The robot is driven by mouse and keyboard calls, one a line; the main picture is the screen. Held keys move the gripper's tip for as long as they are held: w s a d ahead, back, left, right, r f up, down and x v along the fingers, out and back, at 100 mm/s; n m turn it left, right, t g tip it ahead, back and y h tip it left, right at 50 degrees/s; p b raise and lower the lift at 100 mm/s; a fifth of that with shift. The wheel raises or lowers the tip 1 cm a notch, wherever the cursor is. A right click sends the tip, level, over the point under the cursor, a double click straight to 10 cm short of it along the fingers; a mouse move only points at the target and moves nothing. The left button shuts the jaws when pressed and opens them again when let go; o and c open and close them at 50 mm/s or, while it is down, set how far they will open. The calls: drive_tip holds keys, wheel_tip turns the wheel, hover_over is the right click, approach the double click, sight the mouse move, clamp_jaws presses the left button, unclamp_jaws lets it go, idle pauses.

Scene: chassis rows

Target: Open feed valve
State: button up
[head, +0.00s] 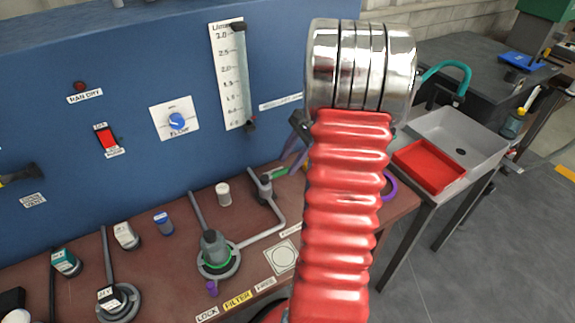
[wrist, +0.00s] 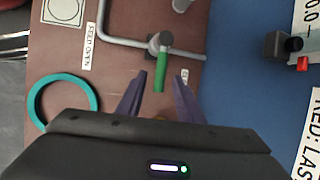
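The feed valve (wrist: 154,45) sits on a grey pipe on the brown bench; its grey body also shows in the head view (head: 262,187). Its green handle (wrist: 160,72) lies across the pipe and points toward my gripper in the wrist view. My gripper (wrist: 158,82) is open, with one purple finger on each side of the handle's end. No contact with the handle can be seen. A "FEED OPEN" label (wrist: 88,46) lies left of the valve. Another label near the right finger is mostly hidden. In the head view my red arm hides most of the gripper.
A teal ring (wrist: 64,104) lies on the bench left of my gripper. The blue panel (head: 190,70) rises behind the valve, with a gauge (head: 231,75). A sink with a red tray (head: 428,166) is at the right.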

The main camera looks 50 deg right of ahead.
sight(278, 174)
drive_tip(key=shift+x, duration=1.25)
drive_tip(key=shift+c, duration=0.2)
clamp_jaws()
